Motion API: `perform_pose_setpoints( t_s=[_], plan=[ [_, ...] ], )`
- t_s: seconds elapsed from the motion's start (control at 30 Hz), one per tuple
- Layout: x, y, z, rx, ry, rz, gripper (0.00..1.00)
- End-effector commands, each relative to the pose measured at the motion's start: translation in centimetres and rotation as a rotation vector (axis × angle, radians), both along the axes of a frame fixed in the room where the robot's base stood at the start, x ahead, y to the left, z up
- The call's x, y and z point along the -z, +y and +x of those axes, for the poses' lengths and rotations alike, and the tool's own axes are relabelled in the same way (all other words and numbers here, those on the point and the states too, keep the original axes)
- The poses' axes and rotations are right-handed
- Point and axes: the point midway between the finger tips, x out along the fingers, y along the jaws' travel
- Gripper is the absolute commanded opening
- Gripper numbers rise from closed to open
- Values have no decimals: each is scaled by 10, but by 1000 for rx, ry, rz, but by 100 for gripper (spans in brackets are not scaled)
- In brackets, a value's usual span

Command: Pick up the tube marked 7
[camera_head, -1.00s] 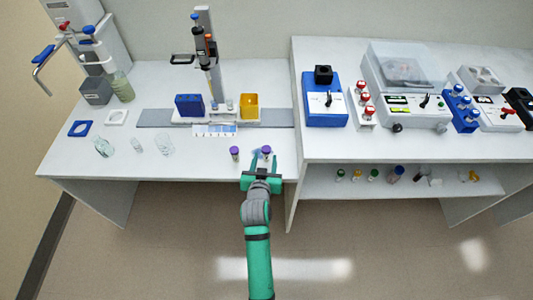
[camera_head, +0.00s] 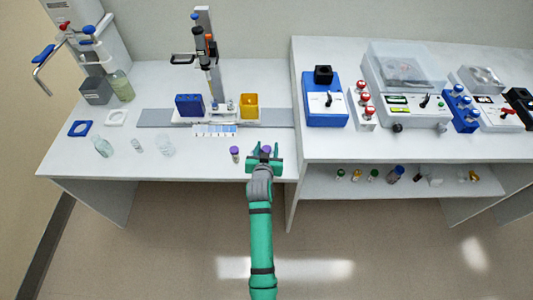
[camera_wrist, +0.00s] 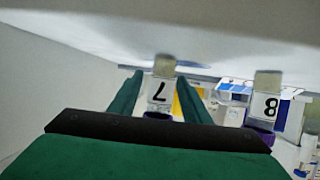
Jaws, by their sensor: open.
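The tube marked 7 (camera_wrist: 160,92) is clear, with a purple cap, and appears inverted in the wrist view. It stands between the two green fingers of my gripper (camera_wrist: 159,80), which is open with a gap visible on each side of it. In the head view the purple cap of this tube (camera_head: 266,148) shows between the fingers of my gripper (camera_head: 264,155), near the front edge of the left bench. The tube marked 8 (camera_wrist: 265,106) is outside the fingers, on the right in the wrist view. It stands left of my gripper in the head view (camera_head: 235,154).
The left bench (camera_head: 200,168) also holds clear glassware (camera_head: 165,146), a blue box (camera_head: 188,106) and a yellow box (camera_head: 249,106) by a stand. The taller right bench (camera_head: 400,148) rises just right of my gripper. Small vials stand on its lower shelf.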

Motion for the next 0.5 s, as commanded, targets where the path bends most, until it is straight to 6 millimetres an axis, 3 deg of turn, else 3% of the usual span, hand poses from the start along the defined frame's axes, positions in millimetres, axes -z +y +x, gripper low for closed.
perform_pose_setpoints(
  t_s=[0.07, 0.23, 0.5],
  plan=[
    [0, 0, 0, 0, 0, 0, 39],
    [0, -1, 0, 1, 1, 0, 0],
    [0, 2, 0, -2, 0, 0, 0]
  ],
)
